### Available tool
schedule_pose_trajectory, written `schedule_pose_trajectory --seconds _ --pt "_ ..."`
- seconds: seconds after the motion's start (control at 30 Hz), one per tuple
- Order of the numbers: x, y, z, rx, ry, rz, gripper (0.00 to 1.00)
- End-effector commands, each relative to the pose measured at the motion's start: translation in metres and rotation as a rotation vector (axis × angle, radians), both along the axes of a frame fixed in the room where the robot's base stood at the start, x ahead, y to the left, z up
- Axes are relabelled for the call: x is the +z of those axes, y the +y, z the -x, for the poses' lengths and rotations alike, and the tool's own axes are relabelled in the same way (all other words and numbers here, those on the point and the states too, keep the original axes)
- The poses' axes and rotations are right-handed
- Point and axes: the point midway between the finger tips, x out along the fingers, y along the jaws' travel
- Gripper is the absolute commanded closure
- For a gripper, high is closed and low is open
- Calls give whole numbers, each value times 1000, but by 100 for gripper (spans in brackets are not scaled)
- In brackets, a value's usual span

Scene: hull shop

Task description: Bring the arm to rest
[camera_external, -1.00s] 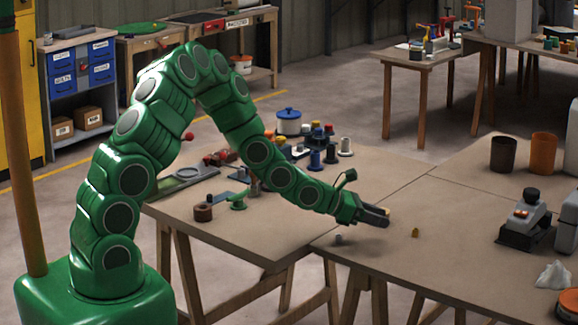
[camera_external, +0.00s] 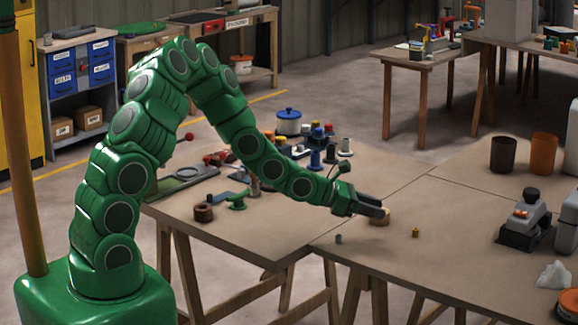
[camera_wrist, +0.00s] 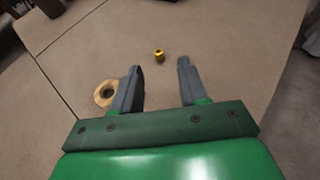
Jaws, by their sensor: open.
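My green arm reaches out over the worktable (camera_external: 440,255). My gripper (camera_external: 384,208) hangs a little above the tabletop, with its dark grey fingers apart. In the wrist view my gripper (camera_wrist: 160,82) is open, and only bare tabletop shows between the fingers. A tan ring (camera_external: 382,217) lies on the table by the fingertips. The wrist view shows this ring (camera_wrist: 105,93) just outside the left finger, partly hidden by it. A small yellow nut-like piece (camera_external: 415,232) lies farther out; it also shows beyond the fingertips in the wrist view (camera_wrist: 159,55).
A small grey piece (camera_external: 338,239) lies near the table's front edge. Several spools (camera_external: 316,160) and a brown ring (camera_external: 203,212) crowd the left table. Two cups, brown (camera_external: 503,155) and orange (camera_external: 543,153), and a grey device (camera_external: 525,220) stand at right. The middle right tabletop is clear.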

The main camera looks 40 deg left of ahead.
Motion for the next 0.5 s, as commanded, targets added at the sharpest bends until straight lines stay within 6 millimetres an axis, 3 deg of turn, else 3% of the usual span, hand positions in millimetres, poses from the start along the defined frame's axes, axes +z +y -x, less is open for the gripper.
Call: schedule_pose_trajectory --seconds 0.27,0.5 --pt "101 -30 28 -199 -220 -4 57" --pt "175 -50 76 -393 -399 -35 57"
